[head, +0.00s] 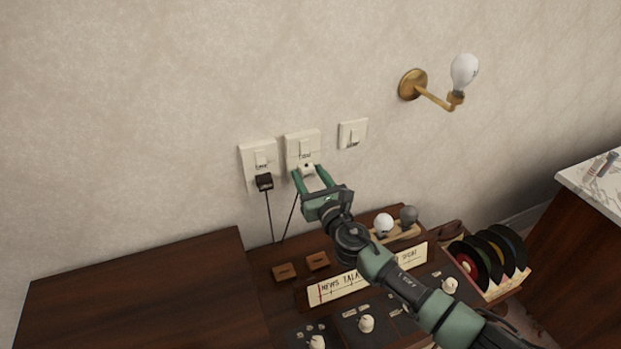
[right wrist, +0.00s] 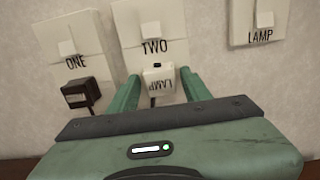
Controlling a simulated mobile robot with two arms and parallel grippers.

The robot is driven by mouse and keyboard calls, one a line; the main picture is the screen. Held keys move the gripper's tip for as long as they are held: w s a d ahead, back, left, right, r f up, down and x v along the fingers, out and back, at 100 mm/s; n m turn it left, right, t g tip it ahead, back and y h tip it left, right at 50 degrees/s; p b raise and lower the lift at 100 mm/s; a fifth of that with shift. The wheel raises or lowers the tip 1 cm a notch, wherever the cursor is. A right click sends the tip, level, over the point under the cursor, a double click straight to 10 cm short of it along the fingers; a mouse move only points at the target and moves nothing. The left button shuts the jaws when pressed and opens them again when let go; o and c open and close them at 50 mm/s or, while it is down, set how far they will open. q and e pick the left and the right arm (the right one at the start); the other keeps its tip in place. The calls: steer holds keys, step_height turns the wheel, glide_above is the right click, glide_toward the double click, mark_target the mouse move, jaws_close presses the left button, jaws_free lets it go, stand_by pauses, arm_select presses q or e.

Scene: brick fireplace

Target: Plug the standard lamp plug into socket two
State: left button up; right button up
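The white plug (head: 307,170), marked LAMP, sits at the lower part of the socket two plate (head: 302,140) on the wall. In the right wrist view the plug (right wrist: 158,82) is under the word TWO on the socket two plate (right wrist: 150,20). It looks flush against the plate; how deep its pins go is hidden. A dark cord hangs below it. My right gripper (head: 310,174) is open, with its green fingers on either side of the plug and small gaps beside it. My left gripper is not in view.
Socket one (head: 258,152) at left holds a black plug (head: 264,182) with a hanging cord. A lamp switch (head: 353,134) is at right. A brass wall lamp (head: 413,84) is above. Below stand a radio-like console (head: 348,290), bulbs (head: 384,223) and records (head: 470,268).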

steer(key=shift+o, duration=0.3)
steer(key=shift+s+d, duration=0.1)
steer(key=shift+s, duration=0.1)
steer(key=v, duration=0.7)
steer(key=shift+p, duration=0.35)
steer(key=shift+s, duration=0.1)
